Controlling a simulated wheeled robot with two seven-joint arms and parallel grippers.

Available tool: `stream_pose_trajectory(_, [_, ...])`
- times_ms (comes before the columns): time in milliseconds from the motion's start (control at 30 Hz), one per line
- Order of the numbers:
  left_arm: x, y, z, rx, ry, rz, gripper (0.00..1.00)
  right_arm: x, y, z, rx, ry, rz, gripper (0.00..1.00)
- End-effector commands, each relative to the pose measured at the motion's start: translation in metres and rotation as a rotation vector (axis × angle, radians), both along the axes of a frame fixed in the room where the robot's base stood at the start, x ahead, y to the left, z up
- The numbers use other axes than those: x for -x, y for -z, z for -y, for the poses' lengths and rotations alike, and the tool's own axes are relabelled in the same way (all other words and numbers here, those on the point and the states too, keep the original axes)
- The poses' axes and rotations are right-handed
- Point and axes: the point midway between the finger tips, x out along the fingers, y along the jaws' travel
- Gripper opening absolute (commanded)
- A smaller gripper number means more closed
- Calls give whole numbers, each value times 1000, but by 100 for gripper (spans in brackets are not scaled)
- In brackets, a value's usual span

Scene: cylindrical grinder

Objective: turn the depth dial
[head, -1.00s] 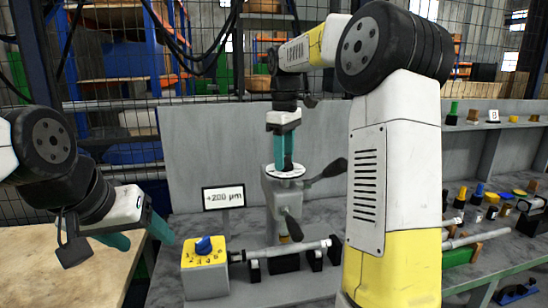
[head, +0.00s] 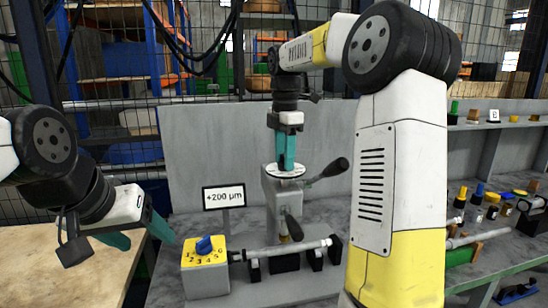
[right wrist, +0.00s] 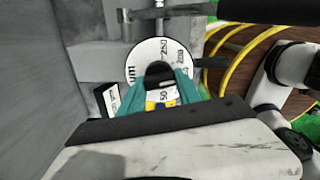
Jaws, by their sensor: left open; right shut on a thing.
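The depth dial (head: 272,171) is a white disc lying flat on top of the grey grinder head (head: 284,200). Its printed scale shows in the right wrist view (right wrist: 146,55), with 250 and 200 readable. My right gripper (head: 285,160) points down onto the dial's centre. Its teal fingers (right wrist: 160,88) are shut around the black knob (right wrist: 158,72), which they partly hide. The sign (head: 223,197) left of the grinder head reads +200 µm. My left gripper (head: 142,238) is open and empty at the left, away from the dial.
A yellow-topped box with a blue selector knob (head: 204,246) stands at front left, beside a horizontal shaft (head: 285,250). Black-handled levers (head: 333,169) stick out from the grinder head. A grey panel (head: 210,140) stands behind. Small coloured parts sit at the right.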

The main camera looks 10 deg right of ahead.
Motion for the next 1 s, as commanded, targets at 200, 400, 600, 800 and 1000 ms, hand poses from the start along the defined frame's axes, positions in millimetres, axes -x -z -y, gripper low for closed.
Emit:
stream_pose_trajectory(200, [0, 0, 0, 0, 0, 0, 65, 0, -1, 1, 0, -190, 4, 0])
stream_pose_trajectory(400, [0, 0, 0, 0, 0, 0, 65, 1, -1, 1, 0, -330, 4, 0])
stream_pose_trajectory(600, [0, 0, 0, 0, 0, 0, 65, 1, -1, 1, 1, -424, 4, 0])
stream_pose_trajectory(800, [0, 0, 0, 0, 0, 0, 65, 1, -1, 1, 1, -470, 5, 0])
stream_pose_trajectory(1000, [0, 0, 0, 0, 0, 0, 65, 1, -2, 1, 1, -483, 5, 0])
